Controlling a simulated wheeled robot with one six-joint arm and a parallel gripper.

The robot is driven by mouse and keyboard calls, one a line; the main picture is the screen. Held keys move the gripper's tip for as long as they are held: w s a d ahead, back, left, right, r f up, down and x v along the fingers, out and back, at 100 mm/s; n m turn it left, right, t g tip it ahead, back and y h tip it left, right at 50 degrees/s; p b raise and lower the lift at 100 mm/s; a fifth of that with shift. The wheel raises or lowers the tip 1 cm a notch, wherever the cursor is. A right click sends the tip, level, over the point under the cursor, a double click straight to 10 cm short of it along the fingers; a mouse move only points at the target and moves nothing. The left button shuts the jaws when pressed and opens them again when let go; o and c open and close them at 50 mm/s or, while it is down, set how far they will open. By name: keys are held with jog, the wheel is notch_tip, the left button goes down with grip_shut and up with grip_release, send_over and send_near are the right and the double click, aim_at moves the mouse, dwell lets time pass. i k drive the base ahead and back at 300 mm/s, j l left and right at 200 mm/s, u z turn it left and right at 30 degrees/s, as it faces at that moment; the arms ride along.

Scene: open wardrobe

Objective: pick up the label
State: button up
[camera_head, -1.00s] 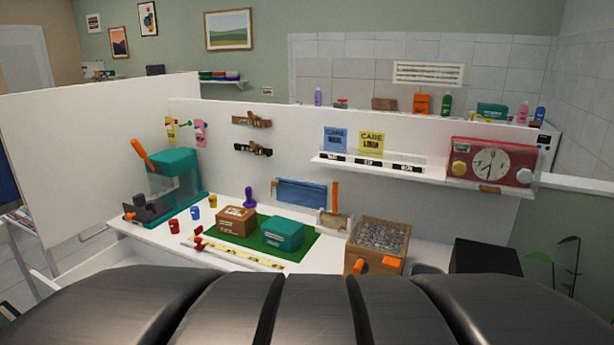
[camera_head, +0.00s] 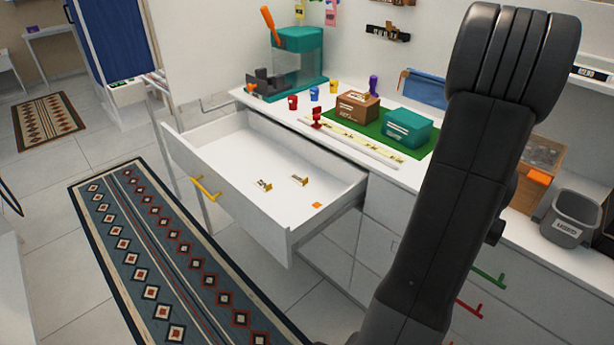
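No thing is plainly marked out as the label. An open white drawer (camera_head: 218,198) holds two small brass-coloured pieces with dark marks, one on the left (camera_head: 264,185) and one on the right (camera_head: 299,181). A small flat orange piece (camera_head: 317,205) lies near the drawer's front right corner. I cannot tell which of these is the label. My gripper is not in view; only dark links of my arm show, standing upright at the right and hiding part of the counter and the drawers below.
The drawer has a yellow handle (camera_head: 205,189). A patterned rug (camera_head: 170,262) lies on the floor in front. On the counter are a brown box (camera_head: 357,108), a teal box (camera_head: 407,127), small coloured cups and a teal machine (camera_head: 299,62). A grey bin (camera_head: 571,218) stands at the right.

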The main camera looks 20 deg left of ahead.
aim_at(299, 180)
jog(key=i+j, duration=0.1)
jog(key=j, duration=0.4)
jog(key=i+j, duration=0.15)
jog(key=j, duration=0.35)
jog(key=i+j+z, duration=0.1)
jog(key=j, duration=0.4)
jog(key=i+j, duration=0.15)
jog(key=j, duration=0.35)
jog(key=i+j+z, duration=0.1)
jog(key=j, duration=0.9)
jog(key=i, duration=0.1)
